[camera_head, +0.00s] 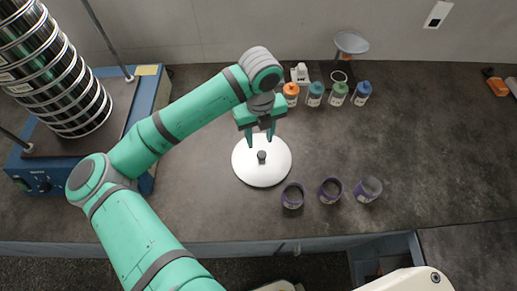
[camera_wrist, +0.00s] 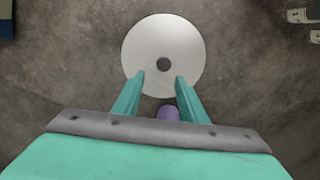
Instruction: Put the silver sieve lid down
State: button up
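The silver sieve lid (camera_head: 245,170) is a pale round disc with a dark knob (camera_head: 262,157) at its centre. It appears to lie flat on the dark worktop, left of three small purple-sided cups. It also shows whole in the wrist view (camera_wrist: 150,40). My gripper (camera_head: 260,143) is above the lid, with its fingers pointing down. In the wrist view its fingertips (camera_wrist: 160,76) are spread wider than the knob, with a gap on each side. The gripper is open and holds nothing.
The sieve shaker (camera_head: 150,100) with a tall sieve stack (camera_head: 55,75) stands at the left. Several capped bottles (camera_head: 315,94) and a balance (camera_head: 350,42) stand behind the lid. Purple cups (camera_head: 331,190) stand front right. The worktop right of the bottles is mostly clear.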

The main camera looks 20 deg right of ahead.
send_over(262, 154)
jog(key=f, duration=0.5)
jog(key=shift+a, duration=0.4)
jog(key=shift+d+f, duration=0.2)
jog(key=shift+f, duration=1.2)
jog(key=shift+d+f, duration=0.2)
jog(key=shift+f, duration=1.2)
grip_shut()
